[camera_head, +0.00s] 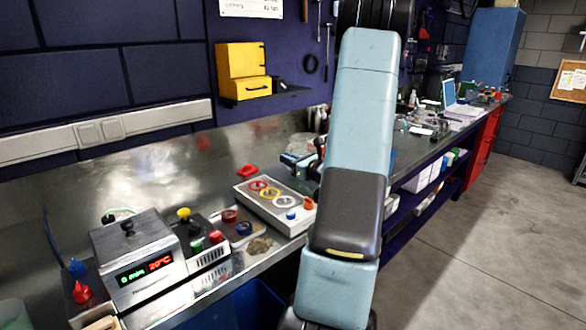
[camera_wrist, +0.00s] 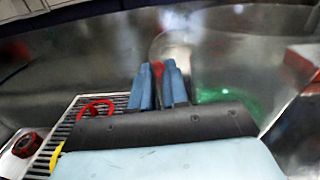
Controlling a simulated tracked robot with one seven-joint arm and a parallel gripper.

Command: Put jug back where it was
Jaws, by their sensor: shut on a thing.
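My gripper (camera_wrist: 158,68) shows in the wrist view as two blue fingers closed around a narrow red part. A pale, see-through rounded shape just beyond the fingertips looks like the jug (camera_wrist: 172,46); its outline is faint against the shiny metal. The red part between the fingers seems to be its handle. Whether the jug touches the bench cannot be told. In the head view my arm covers much of the middle, and the gripper's hold is not clear there. A clear object shows faintly on the bench left of my arm.
A grey box with coloured rings (camera_head: 275,203) stands on the metal bench left of my arm. A device with a lit display (camera_head: 140,255) is at the front left.

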